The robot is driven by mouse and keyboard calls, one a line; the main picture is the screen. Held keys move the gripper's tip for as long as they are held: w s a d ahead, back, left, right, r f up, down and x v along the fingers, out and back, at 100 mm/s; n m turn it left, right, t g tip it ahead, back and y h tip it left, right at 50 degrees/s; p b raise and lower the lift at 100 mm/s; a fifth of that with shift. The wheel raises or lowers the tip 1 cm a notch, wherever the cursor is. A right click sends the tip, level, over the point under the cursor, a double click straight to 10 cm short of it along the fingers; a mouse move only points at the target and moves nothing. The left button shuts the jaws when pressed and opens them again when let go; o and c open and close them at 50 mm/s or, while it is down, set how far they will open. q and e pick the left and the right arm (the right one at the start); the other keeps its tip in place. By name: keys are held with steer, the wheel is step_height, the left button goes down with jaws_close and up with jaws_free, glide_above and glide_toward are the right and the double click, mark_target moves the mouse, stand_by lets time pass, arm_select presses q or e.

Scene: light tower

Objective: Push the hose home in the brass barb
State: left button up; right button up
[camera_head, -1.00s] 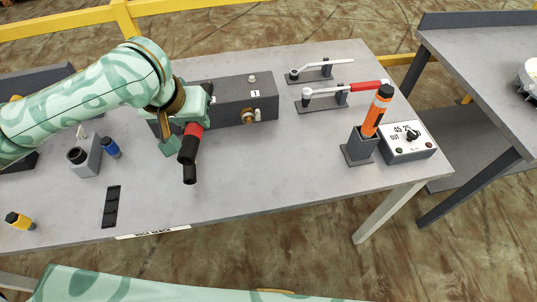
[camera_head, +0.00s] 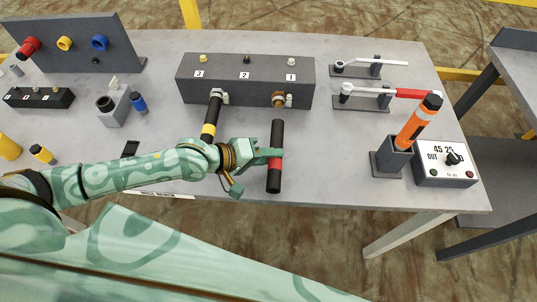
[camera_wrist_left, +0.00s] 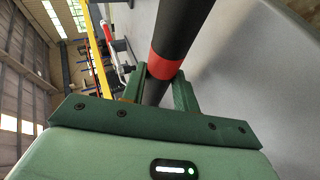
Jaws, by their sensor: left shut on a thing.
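My left gripper (camera_head: 270,158) is shut on a black hose (camera_head: 276,138) with a red band, around the band. The hose points away from me toward the block. Its far end is a little short of the brass barb (camera_head: 279,100) under label 1, with a small gap in the picture. In the left wrist view, the hose (camera_wrist_left: 188,25) and its red band (camera_wrist_left: 166,62) show between the fingers; the barb cannot be made out there. My right gripper is not in view.
The dark block (camera_head: 245,80) bears labels 1, 2 and 3. A yellow-banded hose (camera_head: 213,113) runs from port 3, left of my gripper. Levers (camera_head: 370,95), an orange-handled tool in a holder (camera_head: 418,122) and a control box (camera_head: 446,165) stand to the right.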

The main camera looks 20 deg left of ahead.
mark_target(272, 132)
arm_select(q)
steer(key=shift+r+p, duration=0.2)
steer(key=shift+p, duration=0.45)
steer(key=shift+w+a+f+b, duration=0.2)
steer(key=shift+w+b, duration=0.3)
steer(key=shift+w, duration=0.1)
steer(key=shift+w+a+f+b, duration=0.1)
steer(key=shift+w+a+b, duration=0.1)
steer(key=shift+w, duration=0.25)
steer(key=shift+w+a+b, duration=0.1)
steer(key=shift+w+b, duration=0.1)
steer(key=shift+w, duration=0.25)
steer(key=shift+w+a+b, duration=0.2)
steer(key=shift+w+b, duration=0.25)
steer(key=shift+w, duration=0.35)
steer(key=shift+r+p, duration=0.25)
steer(key=shift+p, duration=0.1)
steer(key=shift+p, duration=0.5)
steer(key=shift+w+a+f+b, duration=0.1)
steer(key=shift+w+f+b, duration=0.05)
steer(key=shift+w+b, duration=0.3)
steer(key=shift+w+a+b, duration=0.25)
steer(key=shift+w+b, duration=0.4)
steer(key=shift+w, duration=0.15)
